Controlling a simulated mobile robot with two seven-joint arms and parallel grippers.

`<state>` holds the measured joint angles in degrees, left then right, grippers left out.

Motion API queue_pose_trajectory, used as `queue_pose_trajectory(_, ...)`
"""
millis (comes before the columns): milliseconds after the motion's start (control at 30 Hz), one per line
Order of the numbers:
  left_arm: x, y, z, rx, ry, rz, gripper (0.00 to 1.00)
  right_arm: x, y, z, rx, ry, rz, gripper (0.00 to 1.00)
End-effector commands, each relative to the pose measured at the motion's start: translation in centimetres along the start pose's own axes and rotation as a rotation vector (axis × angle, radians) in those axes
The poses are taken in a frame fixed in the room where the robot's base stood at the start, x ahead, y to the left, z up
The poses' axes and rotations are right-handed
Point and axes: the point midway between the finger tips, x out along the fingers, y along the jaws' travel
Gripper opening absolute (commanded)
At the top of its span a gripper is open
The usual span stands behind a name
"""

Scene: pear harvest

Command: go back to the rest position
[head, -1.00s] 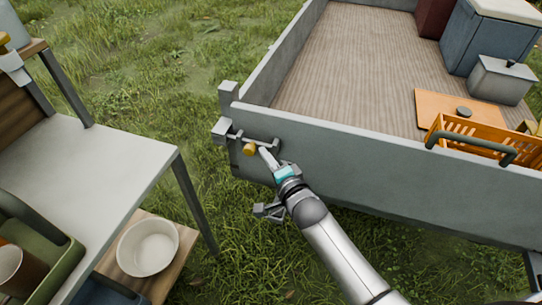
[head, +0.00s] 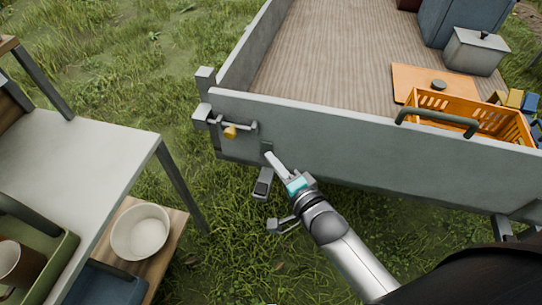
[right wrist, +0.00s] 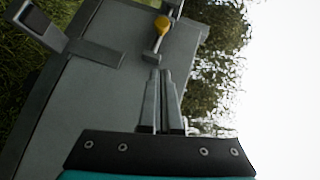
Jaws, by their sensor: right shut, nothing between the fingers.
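My right gripper (head: 276,163) is shut and empty in front of the trailer's grey side panel (head: 330,128). It is below and to the right of a latch bar (head: 240,124) with a yellow knob (head: 230,132) at the panel's left corner, apart from the knob. The right wrist view shows the two fingers (right wrist: 163,75) close together, with the yellow knob (right wrist: 162,24) beyond the tips and the grey panel (right wrist: 95,95) to the left. The panel stands upright. My left gripper is out of view.
A grey table (head: 95,160) stands at the left, with a white bowl (head: 140,232) on a wooden shelf below. On the trailer bed (head: 330,55) are an orange basket (head: 470,112), an orange board (head: 430,83) and a grey box (head: 475,50). Grass lies between table and trailer.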

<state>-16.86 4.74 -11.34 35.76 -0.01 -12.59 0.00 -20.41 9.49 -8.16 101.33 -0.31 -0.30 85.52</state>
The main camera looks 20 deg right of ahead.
Motion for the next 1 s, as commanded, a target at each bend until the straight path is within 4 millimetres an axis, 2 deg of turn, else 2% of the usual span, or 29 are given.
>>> queue_pose_trajectory(433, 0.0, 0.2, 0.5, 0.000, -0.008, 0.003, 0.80, 0.0, 0.1, 0.0, -0.001, 0.000, 0.001, 0.00)
queue_pose_trajectory(567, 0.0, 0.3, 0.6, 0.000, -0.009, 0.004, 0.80, -0.1, 2.2, 0.3, -0.048, -0.007, 0.050, 0.00)
queue_pose_trajectory(667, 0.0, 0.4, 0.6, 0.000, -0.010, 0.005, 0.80, -0.6, 6.7, 1.1, -0.156, -0.030, 0.152, 0.00)
queue_pose_trajectory(767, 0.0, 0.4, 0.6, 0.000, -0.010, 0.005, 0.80, -2.0, 13.0, 2.3, -0.315, -0.087, 0.295, 0.00)
queue_pose_trajectory(800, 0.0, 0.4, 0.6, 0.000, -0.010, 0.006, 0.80, -2.9, 15.6, 2.9, -0.383, -0.120, 0.355, 0.00)
queue_pose_trajectory(867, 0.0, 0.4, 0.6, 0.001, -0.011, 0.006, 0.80, -4.6, 19.4, 3.7, -0.483, -0.177, 0.439, 0.00)
queue_pose_trajectory(1000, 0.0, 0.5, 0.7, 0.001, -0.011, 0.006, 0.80, -9.6, 27.3, 5.7, -0.710, -0.353, 0.614, 0.00)
